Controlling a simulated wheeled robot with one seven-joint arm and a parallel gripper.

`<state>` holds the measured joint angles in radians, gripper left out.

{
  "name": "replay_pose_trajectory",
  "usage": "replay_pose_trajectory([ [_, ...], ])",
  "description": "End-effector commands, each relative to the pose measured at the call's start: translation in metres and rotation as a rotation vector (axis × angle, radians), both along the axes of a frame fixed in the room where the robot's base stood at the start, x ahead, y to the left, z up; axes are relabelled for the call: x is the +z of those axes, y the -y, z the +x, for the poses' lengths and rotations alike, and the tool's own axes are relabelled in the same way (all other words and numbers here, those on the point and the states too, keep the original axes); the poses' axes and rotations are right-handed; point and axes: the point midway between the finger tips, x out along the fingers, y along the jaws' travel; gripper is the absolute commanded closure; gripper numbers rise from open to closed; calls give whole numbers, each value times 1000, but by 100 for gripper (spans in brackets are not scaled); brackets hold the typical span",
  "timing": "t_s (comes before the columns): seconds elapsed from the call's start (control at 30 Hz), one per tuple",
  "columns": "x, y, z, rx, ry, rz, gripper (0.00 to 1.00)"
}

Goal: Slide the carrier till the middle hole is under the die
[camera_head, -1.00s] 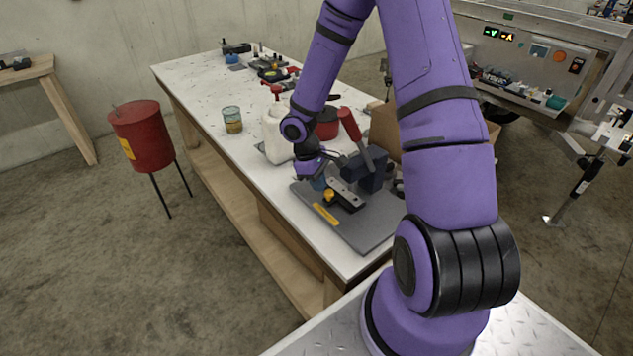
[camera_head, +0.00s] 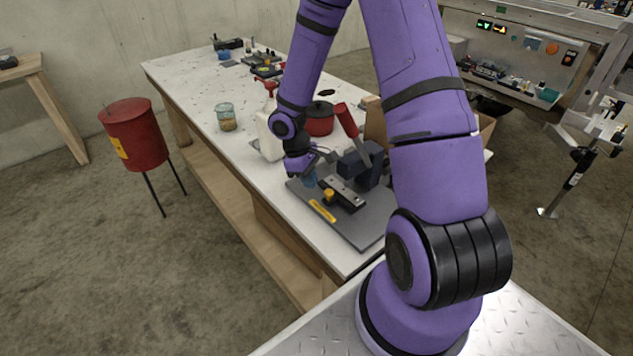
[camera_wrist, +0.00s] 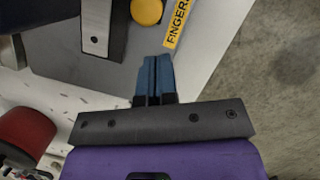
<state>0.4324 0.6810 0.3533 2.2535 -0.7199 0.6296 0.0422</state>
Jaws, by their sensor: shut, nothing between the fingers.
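The carrier (camera_head: 345,192) is a pale metal strip in a dark guide on the grey base plate (camera_head: 363,231), running under the dark blue press (camera_head: 360,167) with its raised red lever. A yellow knob (camera_head: 328,195) sits beside the strip. In the wrist view, the carrier's end (camera_wrist: 97,45) shows one small hole, with the knob (camera_wrist: 147,11) to its right. My gripper (camera_head: 309,181) is near the carrier's free end. In the wrist view its blue fingers (camera_wrist: 154,62) are shut and empty, apart from strip and knob. The die and the middle hole cannot be made out.
A yellow label (camera_head: 322,211) lies on the plate's front-left part. A white bottle (camera_head: 268,135), a red pot (camera_head: 319,119) and a glass jar (camera_head: 226,117) stand behind on the bench. A cardboard box (camera_head: 376,122) is behind the press. The bench's left side is mostly clear.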

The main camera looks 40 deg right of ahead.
Motion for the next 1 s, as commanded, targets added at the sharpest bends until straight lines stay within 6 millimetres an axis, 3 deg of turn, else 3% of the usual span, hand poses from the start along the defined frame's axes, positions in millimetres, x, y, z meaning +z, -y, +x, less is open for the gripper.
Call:
replay_pose_trajectory([
  [0.3,60,-11,20,-1,4,-2,100],
  [0.5,86,-15,27,-2,2,-1,100],
  [0.67,95,-15,31,-24,-1,-1,100],
  [0.9,97,3,47,-282,-1,0,100],
  [1.0,92,5,47,-314,-3,1,100],
])
